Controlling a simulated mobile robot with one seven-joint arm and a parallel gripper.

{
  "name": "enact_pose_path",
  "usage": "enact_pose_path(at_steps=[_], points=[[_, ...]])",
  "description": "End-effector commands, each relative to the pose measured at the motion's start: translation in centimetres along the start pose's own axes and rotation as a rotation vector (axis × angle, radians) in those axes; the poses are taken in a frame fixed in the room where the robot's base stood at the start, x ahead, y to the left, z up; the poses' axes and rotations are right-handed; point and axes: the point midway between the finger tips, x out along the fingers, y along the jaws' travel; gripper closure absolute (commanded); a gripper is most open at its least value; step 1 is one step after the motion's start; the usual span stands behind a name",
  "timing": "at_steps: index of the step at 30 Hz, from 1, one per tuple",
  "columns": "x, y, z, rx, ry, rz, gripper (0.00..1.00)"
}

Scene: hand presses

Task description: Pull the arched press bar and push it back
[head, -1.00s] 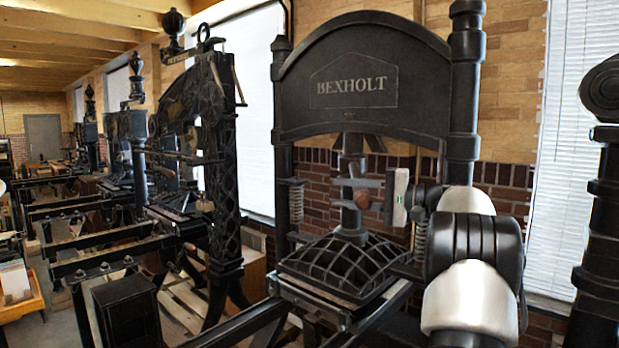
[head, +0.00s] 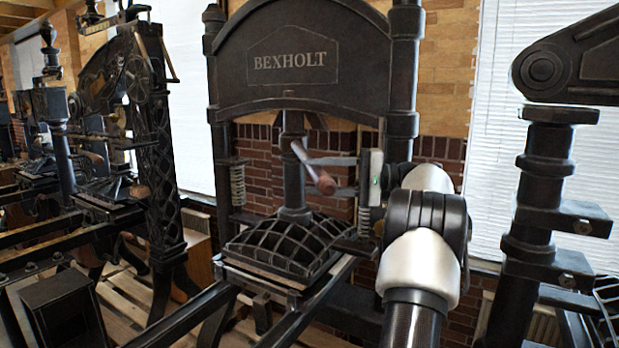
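The arched press (head: 292,90) is black with a rounded top marked BEXHOLT. Its press bar (head: 301,152) reaches from the central column toward me and the right, ending in a reddish-brown wooden grip (head: 324,183). My gripper (head: 338,177) comes in from the right, with a grey finger on either side of the wooden grip in the picture. The ribbed domed platen (head: 285,243) sits below on the press bed.
Another dark press stands at the left (head: 150,130), with more behind it. A black post with a heavy arm (head: 545,160) stands close at the right. Rails run from the press bed toward the lower left. A brick wall and window blinds are behind.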

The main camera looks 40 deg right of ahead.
Motion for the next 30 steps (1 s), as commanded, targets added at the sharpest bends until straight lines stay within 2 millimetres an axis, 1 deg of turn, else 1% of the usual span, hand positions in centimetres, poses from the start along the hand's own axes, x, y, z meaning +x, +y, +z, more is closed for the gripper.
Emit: enact_pose_path(at_steps=[8, 11, 13, 17, 24, 27, 30], points=[[0.4, 0.2, 0.1, 0.004, -0.008, -0.002, 0.51], [0.1, 0.2, 0.0, 0.004, -0.008, -0.002, 0.51], [-0.6, 0.3, 0.0, 0.004, -0.008, -0.002, 0.51], [-2.9, 0.3, -0.1, 0.002, -0.005, -0.002, 0.51], [-8.2, 0.1, -0.1, 0.002, -0.005, -0.002, 0.51], [-9.8, 0.1, -0.1, 0.002, -0.004, -0.002, 0.51], [-10.9, 0.1, -0.1, 0.003, -0.006, -0.002, 0.51]])
